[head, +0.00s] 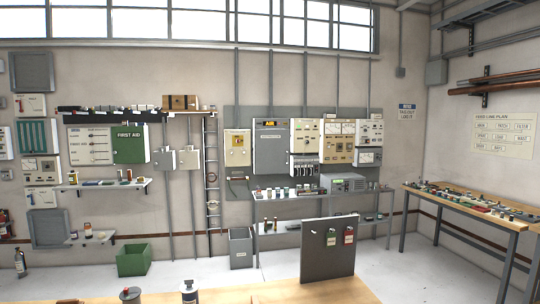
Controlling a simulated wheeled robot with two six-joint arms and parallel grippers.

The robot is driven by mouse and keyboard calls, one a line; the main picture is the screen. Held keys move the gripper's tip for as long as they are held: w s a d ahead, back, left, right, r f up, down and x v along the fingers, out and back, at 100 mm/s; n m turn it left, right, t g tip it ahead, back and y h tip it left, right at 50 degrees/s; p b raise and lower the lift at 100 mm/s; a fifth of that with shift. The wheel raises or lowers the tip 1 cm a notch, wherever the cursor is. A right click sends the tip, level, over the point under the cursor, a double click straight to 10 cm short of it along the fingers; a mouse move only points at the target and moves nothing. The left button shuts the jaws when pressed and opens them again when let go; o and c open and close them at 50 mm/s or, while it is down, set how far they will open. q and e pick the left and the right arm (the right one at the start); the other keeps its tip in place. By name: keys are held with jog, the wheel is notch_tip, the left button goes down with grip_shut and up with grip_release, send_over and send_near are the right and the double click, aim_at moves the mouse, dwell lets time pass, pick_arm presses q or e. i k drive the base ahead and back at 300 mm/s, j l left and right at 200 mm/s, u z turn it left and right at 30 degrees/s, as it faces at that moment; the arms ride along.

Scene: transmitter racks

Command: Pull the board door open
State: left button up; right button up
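The board is most likely the large grey wall box (271,150), with a closed-looking front door, in the middle of the grey back panel in the head view. The handle is too small to tell. Neither of my grippers shows in this view.
A metal shelf table (300,195) with several small items and a grey-green instrument (343,183) stands below the panel. A grey upright board with hanging tags (316,260) stands nearer. A wooden bench (240,294) is in front, and a workbench (465,205) is at right.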

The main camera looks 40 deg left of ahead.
aim_at(272, 147)
jog(key=i+l+z, duration=0.75)
jog(key=i, duration=0.35)
jog(key=i+l+z, duration=0.1)
jog(key=i+l, duration=0.15)
jog(key=i, duration=0.25)
jog(key=i+l+z, duration=0.1)
jog(key=i, duration=0.35)
jog(key=i+j+u, duration=0.25)
jog(key=i+u, duration=0.15)
jog(key=i+j+u, duration=0.1)
jog(key=i+u, duration=0.75)
jog(key=i+l+u, duration=0.15)
jog(key=i+u, duration=0.25)
jog(key=i+l+u, duration=0.4)
jog(key=i+j+u, duration=0.3)
jog(key=i, duration=0.35)
jog(key=i+l+u, duration=0.1)
jog(key=i+u, duration=0.15)
jog(key=i, duration=0.4)
jog(key=i+l+u, duration=0.1)
jog(key=i+u, duration=0.2)
jog(key=i, duration=0.4)
jog(key=i+l+u, duration=0.3)
jog(key=i, duration=0.35)
jog(key=i+j+u, duration=0.1)
jog(key=i, duration=0.7)
jog(key=i+j+u, duration=0.15)
jog(key=i+j, duration=0.15)
jog(key=i, duration=0.5)
